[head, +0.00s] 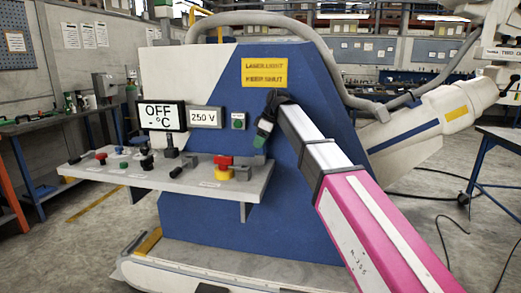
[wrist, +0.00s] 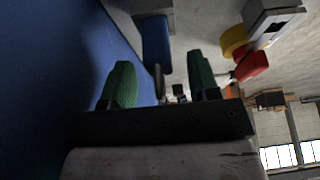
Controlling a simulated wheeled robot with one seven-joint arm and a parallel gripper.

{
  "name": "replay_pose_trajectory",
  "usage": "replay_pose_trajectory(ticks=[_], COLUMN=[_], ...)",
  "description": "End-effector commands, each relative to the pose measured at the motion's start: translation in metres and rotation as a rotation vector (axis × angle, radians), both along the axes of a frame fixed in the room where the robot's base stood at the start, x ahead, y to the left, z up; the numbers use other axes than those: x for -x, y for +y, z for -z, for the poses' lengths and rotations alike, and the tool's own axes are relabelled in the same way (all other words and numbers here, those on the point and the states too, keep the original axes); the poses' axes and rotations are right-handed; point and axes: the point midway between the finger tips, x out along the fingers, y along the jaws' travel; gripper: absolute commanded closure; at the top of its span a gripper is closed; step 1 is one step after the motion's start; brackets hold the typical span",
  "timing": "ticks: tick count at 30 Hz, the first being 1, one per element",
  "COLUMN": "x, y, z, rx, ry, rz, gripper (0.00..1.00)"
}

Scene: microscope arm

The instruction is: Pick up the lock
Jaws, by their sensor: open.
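My gripper (head: 263,132) is in front of the blue machine cabinet, right of the small green-button panel, with its fingers pointing down. In the wrist view its two green finger pads (wrist: 160,82) stand apart with a gap between them, and nothing is clasped. A small blue block with a grey loop, which looks like the lock (wrist: 157,42), shows beyond the fingertips, roughly in line with the gap. I cannot make it out clearly in the head view. I cannot tell its exact distance from the pads.
A grey control shelf (head: 215,190) juts from the cabinet (head: 285,200). Several knobs and an OFF display (head: 161,116) are further left.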

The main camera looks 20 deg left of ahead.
Motion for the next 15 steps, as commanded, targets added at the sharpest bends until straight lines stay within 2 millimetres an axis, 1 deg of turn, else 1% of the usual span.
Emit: replay_pose_trajectory(ticks=[1, 2, 3, 5, 6, 15], x=[0.0000, 0.0000, 0.0000, 0.0000, 0.0000, -0.0001], y=[0.0000, -0.0001, -0.0001, -0.0001, -0.0001, 0.0000], z=[-0.0001, -0.0002, -0.0002, -0.0002, -0.0003, -0.0012], rx=[0.000, 0.000, 0.000, 0.000, 0.000, -0.001], ry=[0.000, 0.000, 0.000, 0.000, 0.000, 0.000], rz=[0.000, 0.000, 0.000, 0.000, 0.000, 0.000], gripper=[0.51, 0.61, 0.74, 0.94, 1.00, 1.00])
